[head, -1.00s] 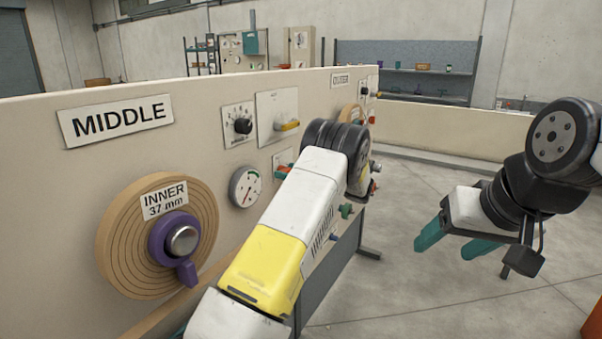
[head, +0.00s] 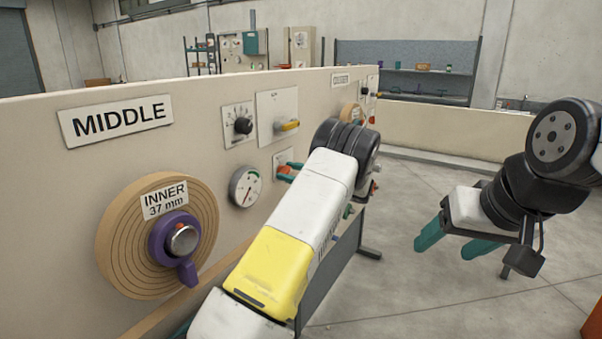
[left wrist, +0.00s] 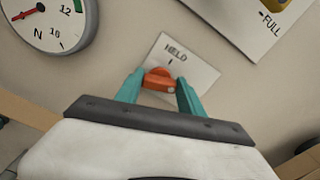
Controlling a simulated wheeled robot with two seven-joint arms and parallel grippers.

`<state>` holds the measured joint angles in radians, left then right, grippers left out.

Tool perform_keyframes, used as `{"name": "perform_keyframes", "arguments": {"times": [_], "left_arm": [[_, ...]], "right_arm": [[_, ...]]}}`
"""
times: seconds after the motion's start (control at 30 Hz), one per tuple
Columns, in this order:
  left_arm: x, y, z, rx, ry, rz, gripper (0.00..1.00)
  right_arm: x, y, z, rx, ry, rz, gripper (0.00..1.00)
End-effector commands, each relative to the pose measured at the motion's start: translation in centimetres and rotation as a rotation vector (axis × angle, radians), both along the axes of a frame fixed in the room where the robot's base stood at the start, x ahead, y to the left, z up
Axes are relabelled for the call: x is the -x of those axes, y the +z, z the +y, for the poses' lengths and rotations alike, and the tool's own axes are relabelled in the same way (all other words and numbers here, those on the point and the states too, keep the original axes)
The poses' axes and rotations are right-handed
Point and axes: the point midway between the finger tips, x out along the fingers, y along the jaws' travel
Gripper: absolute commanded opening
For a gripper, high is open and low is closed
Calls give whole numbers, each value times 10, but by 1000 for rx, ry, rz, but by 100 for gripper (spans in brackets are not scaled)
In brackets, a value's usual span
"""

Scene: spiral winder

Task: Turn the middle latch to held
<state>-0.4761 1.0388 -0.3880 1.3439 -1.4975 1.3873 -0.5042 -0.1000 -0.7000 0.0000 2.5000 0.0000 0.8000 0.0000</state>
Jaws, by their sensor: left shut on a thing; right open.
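The middle latch is an orange-red knob (left wrist: 158,80) on a white plate marked HELD (left wrist: 192,66) in the left wrist view. My left gripper (left wrist: 160,88) has its teal fingers on either side of the knob and is shut on it. In the head view the orange latch (head: 284,170) shows partly behind the teal fingers, right of the gauge. A white dot sits on the knob's lower right, and a short black mark is under the word HELD. My right gripper (head: 450,243) is open and empty at the right, away from the panel.
A dial gauge (head: 246,186) is left of the latch. A black knob (head: 243,125) and a yellow handle (head: 288,126) sit above on the panel. The wooden spiral disc (head: 120,240) with its purple lever is at the left.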

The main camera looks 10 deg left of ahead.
Motion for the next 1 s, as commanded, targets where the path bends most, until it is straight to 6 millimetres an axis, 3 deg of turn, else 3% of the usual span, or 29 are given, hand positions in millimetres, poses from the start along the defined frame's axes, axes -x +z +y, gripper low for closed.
{"name": "perform_keyframes", "arguments": {"times": [1.0], "left_arm": [[2, -3, 0, 326, -2, -893, 5]], "right_arm": [[0, 0, 0, 0, 0, 0, 64]]}}
